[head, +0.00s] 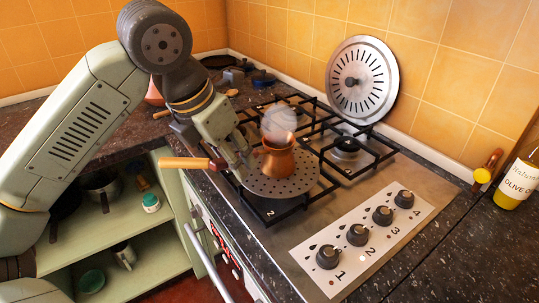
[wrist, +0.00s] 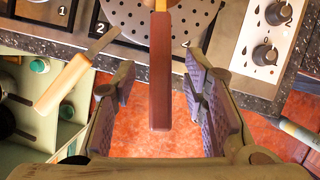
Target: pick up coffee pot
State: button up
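The copper coffee pot (head: 278,160) stands upright on a perforated round metal plate (head: 262,187) over a front burner. A pale steam-like puff hovers over its mouth. In the wrist view its long reddish-brown handle (wrist: 160,70) points down between the fingers, with a gap on both sides; the pot body is mostly out of frame there. My gripper (head: 236,160) is beside the pot on its left, and its open fingers also show in the wrist view (wrist: 160,88). In the head view my gripper hides much of the pot's handle side.
A wooden-handled utensil (head: 184,163) overhangs the counter edge left of my gripper; it also shows in the wrist view (wrist: 62,84). Black burner grates (head: 352,165) surround the plate. A round slotted lid (head: 361,80) leans on the tiles. An oil bottle (head: 517,180) stands far right.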

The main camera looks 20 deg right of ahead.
jog(key=shift+f, duration=0.2)
jog(key=shift+c, duration=0.6)
grip_shut()
dwell(0.4)
